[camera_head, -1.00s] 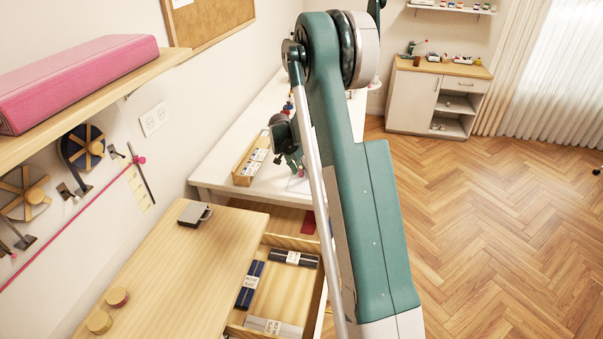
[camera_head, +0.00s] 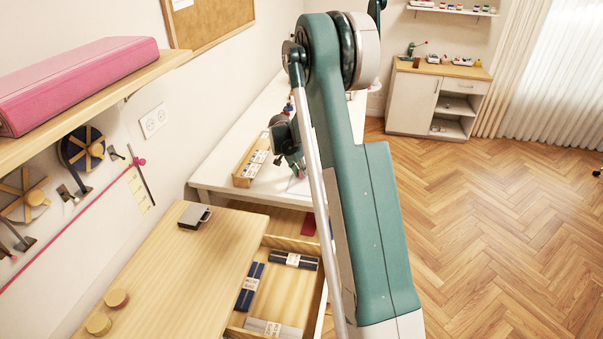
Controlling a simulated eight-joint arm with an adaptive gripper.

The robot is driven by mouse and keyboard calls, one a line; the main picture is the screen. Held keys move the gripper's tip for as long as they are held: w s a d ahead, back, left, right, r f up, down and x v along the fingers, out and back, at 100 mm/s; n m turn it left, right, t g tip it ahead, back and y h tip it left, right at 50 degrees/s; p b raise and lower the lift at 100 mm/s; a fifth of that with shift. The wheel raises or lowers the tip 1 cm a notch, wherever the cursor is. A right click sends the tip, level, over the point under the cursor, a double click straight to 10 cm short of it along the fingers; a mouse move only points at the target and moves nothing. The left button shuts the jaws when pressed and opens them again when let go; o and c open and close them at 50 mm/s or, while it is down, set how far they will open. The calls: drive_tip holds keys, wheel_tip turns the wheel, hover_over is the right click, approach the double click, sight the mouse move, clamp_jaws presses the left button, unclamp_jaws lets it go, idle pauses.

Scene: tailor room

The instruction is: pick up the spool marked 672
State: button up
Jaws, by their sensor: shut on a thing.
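My gripper (camera_head: 294,163) is over the white table (camera_head: 222,176), just right of a small wooden box (camera_head: 243,182). My own arm hides part of it. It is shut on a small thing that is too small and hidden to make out. The wooden box holds several small pieces with white labels (camera_head: 258,158). No marking can be read from here, so I cannot tell which thing is the spool marked 672.
In front is a wooden worktop (camera_head: 185,260) with a metal block (camera_head: 194,215) and two round wooden pieces (camera_head: 117,298). An open drawer (camera_head: 290,243) holds dark labelled rolls (camera_head: 249,287). The floor at right is clear.

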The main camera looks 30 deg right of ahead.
wheel_tip(320, 180, up, 10)
idle(0.6)
